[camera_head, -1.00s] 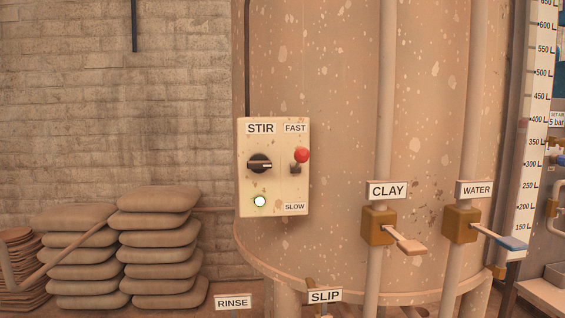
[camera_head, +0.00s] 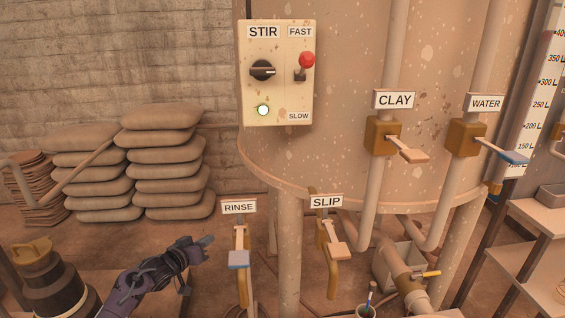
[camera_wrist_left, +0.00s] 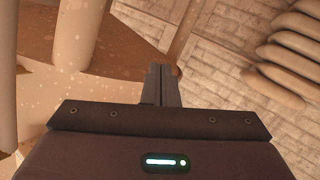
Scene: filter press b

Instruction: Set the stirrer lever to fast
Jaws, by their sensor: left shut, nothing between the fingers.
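The stirrer lever (camera_head: 306,62) has a red ball knob and stands on the right side of the cream STIR panel (camera_head: 282,100). Its knob points up, toward the FAST label (camera_head: 300,31) and away from the SLOW label (camera_head: 299,116). A black rotary knob (camera_head: 262,71) sits to its left, and a light (camera_head: 263,110) glows white-green below. My left gripper (camera_head: 209,240) is low in the head view, well below the panel and left of the RINSE valve. It is shut and empty; its closed fingers also show in the left wrist view (camera_wrist_left: 161,84). My right gripper is not in view.
The RINSE valve (camera_head: 239,260) with a blue-ended handle is just right of my left gripper. The SLIP valve (camera_head: 334,249), CLAY valve (camera_head: 384,136) and WATER valve (camera_head: 467,139) are further right. Stacked sacks (camera_head: 165,160) stand by the wall. The panel's front is clear.

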